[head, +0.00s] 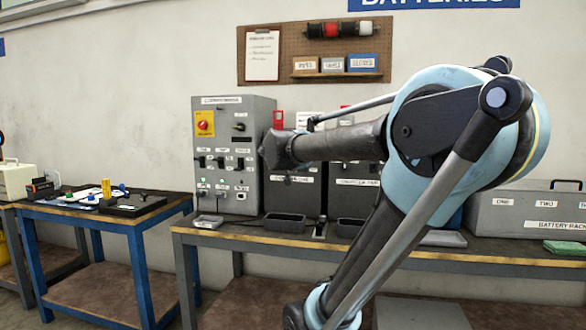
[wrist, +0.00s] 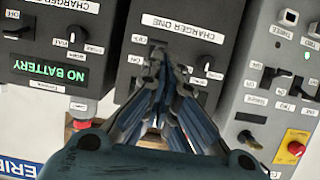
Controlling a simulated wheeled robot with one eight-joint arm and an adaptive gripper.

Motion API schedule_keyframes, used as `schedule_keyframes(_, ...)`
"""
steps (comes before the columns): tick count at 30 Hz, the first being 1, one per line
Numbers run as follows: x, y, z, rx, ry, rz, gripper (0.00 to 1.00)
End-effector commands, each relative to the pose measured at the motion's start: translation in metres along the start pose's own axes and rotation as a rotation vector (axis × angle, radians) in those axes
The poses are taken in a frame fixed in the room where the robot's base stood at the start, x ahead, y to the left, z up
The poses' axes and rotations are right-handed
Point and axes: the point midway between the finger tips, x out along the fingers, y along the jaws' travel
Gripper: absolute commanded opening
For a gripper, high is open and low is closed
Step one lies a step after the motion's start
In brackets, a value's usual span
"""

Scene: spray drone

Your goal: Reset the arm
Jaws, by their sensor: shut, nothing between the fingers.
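My arm reaches across the workbench in the head view, its dark end in front of the chargers; the fingers cannot be made out there. In the wrist view my gripper (wrist: 160,56) is shut and empty. Its fingertips are together in front of the charger one panel (wrist: 178,45), over its switch area. I cannot tell whether they touch it. That view shows the panels upside down. The tips hide part of the panel.
The grey control box (head: 233,190) stands left of the chargers, with a red knob (head: 204,124). Charger two's display (wrist: 47,70) reads NO BATTERY. Black trays (head: 284,222) lie along the bench front. A grey battery rack (head: 520,213) is at right. A blue-framed table (head: 70,213) stands left.

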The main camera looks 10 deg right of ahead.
Motion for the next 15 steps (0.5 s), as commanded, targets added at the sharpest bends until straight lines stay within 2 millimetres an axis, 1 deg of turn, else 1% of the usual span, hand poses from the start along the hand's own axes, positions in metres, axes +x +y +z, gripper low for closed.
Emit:
schedule_keyframes(5, 0.000, -0.001, 0.000, 0.000, 0.000, -0.001, 0.00)
schedule_keyframes(8, -0.001, 0.003, 0.005, -0.004, -0.011, 0.005, 0.00)
schedule_keyframes(11, -0.004, 0.016, 0.028, -0.019, -0.060, 0.028, 0.00)
schedule_keyframes(14, -0.012, 0.039, 0.070, -0.054, -0.156, 0.060, 0.00)
schedule_keyframes(15, -0.016, 0.048, 0.091, -0.071, -0.206, 0.071, 0.00)
